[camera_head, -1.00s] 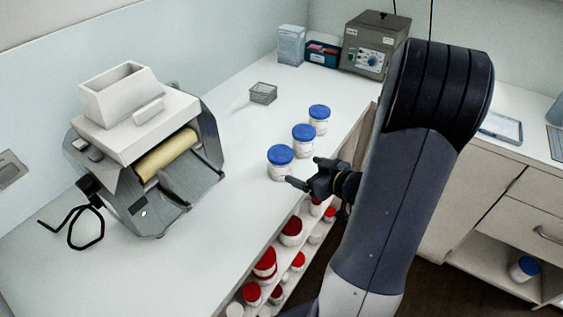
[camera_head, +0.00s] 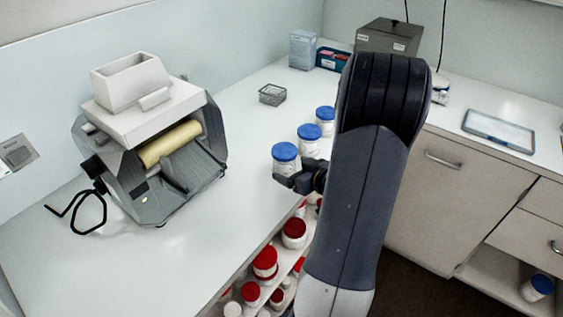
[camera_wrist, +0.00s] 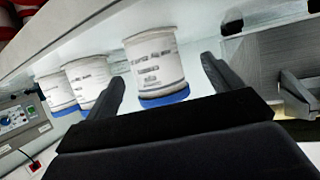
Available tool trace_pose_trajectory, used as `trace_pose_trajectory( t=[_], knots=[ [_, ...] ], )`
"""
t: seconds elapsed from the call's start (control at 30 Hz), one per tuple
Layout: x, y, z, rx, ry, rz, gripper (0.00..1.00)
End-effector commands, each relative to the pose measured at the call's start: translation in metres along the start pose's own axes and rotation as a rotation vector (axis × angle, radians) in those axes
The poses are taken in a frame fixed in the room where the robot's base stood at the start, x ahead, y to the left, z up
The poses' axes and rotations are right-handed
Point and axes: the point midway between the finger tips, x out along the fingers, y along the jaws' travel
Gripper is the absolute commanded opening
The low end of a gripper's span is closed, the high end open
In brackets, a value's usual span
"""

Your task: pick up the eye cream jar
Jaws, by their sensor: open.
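Three white jars with blue lids stand in a row on the white counter. The labels are too blurred to tell which is the eye cream jar. The nearest jar (camera_head: 285,152) is upright, with my gripper (camera_head: 297,180) low at its front right side. In the wrist view, which looks upside down, this jar (camera_wrist: 155,62) shows between my two open fingers, apparently not gripped. The middle jar (camera_head: 309,140) and the far jar (camera_head: 325,118) stand behind it; my arm is close on their right.
A mill with a yellow roller (camera_head: 168,145) stands on the left. A small wire basket (camera_head: 272,95) is behind the jars. Red-lidded jars (camera_head: 265,262) fill shelves under the counter edge. The counter between mill and jars is clear.

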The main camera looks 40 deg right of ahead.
Motion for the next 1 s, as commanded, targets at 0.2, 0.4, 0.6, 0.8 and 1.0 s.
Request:
trace_pose_trajectory(
  t=[0.2, 0.4, 0.6, 0.8, 1.0],
  knots=[
    [0.015, 0.001, 0.000, 0.000, -0.001, -0.001, 0.86],
    [0.041, 0.006, 0.001, 0.000, -0.002, -0.003, 0.86],
    [0.060, 0.007, 0.001, -0.001, 0.000, -0.001, 0.86],
    [0.060, 0.007, 0.001, -0.001, 0.000, 0.000, 0.86],
    [0.060, 0.007, 0.001, -0.001, 0.000, 0.000, 0.72]
  ],
)
